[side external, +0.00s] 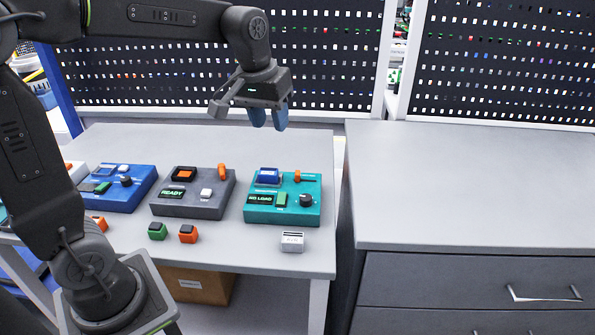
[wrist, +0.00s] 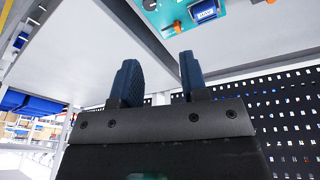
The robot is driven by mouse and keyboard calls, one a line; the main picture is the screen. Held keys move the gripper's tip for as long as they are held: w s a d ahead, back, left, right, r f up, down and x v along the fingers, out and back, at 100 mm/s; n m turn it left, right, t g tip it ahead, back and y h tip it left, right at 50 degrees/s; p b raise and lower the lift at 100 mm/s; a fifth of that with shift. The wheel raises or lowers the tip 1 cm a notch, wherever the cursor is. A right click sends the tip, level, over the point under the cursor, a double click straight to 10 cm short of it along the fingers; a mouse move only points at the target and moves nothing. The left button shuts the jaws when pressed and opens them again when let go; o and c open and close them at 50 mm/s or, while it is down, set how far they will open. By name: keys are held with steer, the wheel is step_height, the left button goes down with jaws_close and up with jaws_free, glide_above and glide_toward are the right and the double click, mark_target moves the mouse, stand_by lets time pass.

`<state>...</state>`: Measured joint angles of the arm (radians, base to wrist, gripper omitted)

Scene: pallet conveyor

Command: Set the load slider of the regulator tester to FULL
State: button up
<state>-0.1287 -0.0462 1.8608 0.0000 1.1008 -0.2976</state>
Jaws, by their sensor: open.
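A teal tester box (side external: 262,213) stands at the right end of the light grey bench in the side view. Its display (side external: 261,199) reads NO LOAD. An orange slider knob (side external: 297,176) sits at its upper right, with a blue part (side external: 269,175) at its upper left, a green block (side external: 281,199) and a black dial (side external: 306,200). Part of the teal box shows at the top of the wrist view (wrist: 169,22). My gripper (side external: 269,118) is open and empty, above the bench behind the teal box. Its blue fingers also show in the wrist view (wrist: 157,82).
A dark grey box (side external: 195,207) reading READY and a blue box (side external: 128,199) stand left of the teal one. Loose green (side external: 157,231) and orange (side external: 188,233) blocks and a light grey block (side external: 292,241) lie in front. A perforated panel (side external: 330,60) stands behind.

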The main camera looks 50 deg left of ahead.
mark_target(298, 173)
steer(key=w+a+f+n+g, duration=0.1)
steer(key=w+a+f+n, duration=0.1)
steer(key=w+a+f, duration=0.3)
steer(key=w+a+f+n+g, duration=0.2)
steer(key=w+f, duration=0.2)
steer(key=w, duration=0.4)
step_height(298, 173, down, 13)
steer(key=shift+a+f, duration=0.1)
steer(key=shift+f, duration=0.05)
jaws_close()
